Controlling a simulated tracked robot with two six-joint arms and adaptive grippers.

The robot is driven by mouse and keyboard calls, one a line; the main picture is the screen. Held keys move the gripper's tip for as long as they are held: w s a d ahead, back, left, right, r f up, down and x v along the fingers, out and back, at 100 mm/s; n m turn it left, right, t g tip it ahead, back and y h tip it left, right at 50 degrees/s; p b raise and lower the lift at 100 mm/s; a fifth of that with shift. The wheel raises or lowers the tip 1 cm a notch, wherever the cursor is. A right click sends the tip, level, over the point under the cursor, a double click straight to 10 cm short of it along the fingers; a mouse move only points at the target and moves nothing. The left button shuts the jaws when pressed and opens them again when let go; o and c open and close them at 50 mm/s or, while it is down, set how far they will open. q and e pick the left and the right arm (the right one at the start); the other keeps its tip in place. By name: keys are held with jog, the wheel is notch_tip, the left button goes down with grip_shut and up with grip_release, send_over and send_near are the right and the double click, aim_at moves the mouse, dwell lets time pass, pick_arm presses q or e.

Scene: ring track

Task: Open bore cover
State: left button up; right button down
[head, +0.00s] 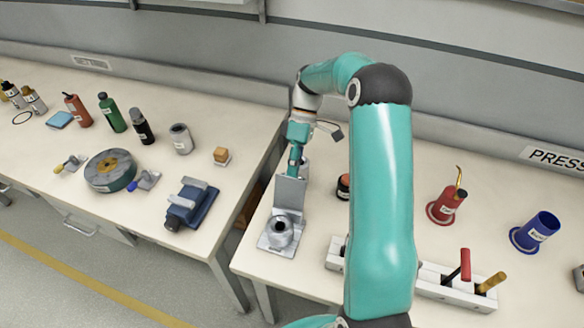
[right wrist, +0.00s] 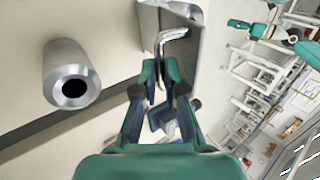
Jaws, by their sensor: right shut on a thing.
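The bore block (head: 277,241) is a light grey metal fixture near the left edge of the right-hand bench, with a round dark bore facing up. Its flat grey cover plate (head: 290,192) stands roughly upright behind the bore, so the bore is uncovered. My right gripper (head: 294,168) is at the top of the plate, on its far side. In the right wrist view, my right gripper (right wrist: 162,78) is shut on a bent metal handle (right wrist: 174,42) beside the grey plate (right wrist: 196,45). The fingertips partly hide the handle. My left gripper is not in view.
A grey cylinder with a dark hole (right wrist: 70,78) is left of the fingers in the wrist view. A white rack with levers (head: 455,285), a red holder (head: 446,206) and a blue cup (head: 536,231) stand to the right. A gap separates the benches.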

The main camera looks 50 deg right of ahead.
jog(key=shift+f, duration=0.35)
jog(key=c, duration=1.2)
grip_release()
jog(key=shift+c, duration=0.2)
jog(key=shift+r, duration=0.15)
jog(key=v, duration=1.2)
jog(key=shift+d, duration=0.1)
jog(key=shift+c, duration=0.3)
